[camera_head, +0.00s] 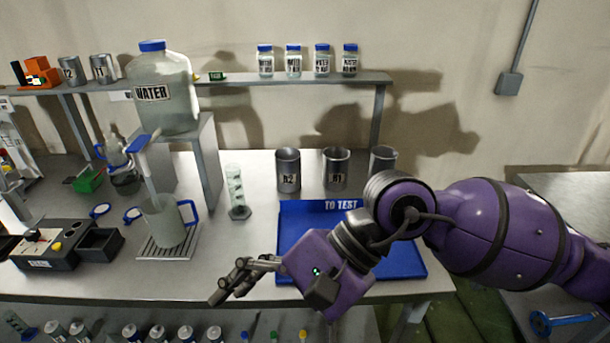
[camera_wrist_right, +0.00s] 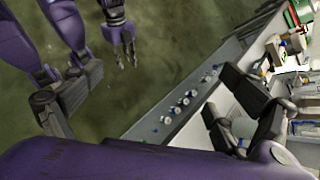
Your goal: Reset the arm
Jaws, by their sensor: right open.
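My right arm comes in from the right in the head view, bent over the bench. Its right gripper (camera_head: 226,288) is open and empty, pointing left above the bench's front edge. In the right wrist view the two dark fingers of the right gripper (camera_wrist_right: 217,90) stand apart with nothing between them. My left gripper (camera_wrist_right: 124,58) hangs over the green floor in the right wrist view. Its fingers look apart and empty. It is not seen in the head view.
The blue "TO TEST" tray (camera_head: 292,222) lies partly under my right arm. A beaker (camera_head: 165,225) stands on a ribbed plate, with a graduated cylinder (camera_head: 236,190) nearby. Metal cups (camera_head: 288,172) stand behind the tray. A water jug (camera_head: 165,95) stands on a raised stand. Several bottles line the lower shelf.

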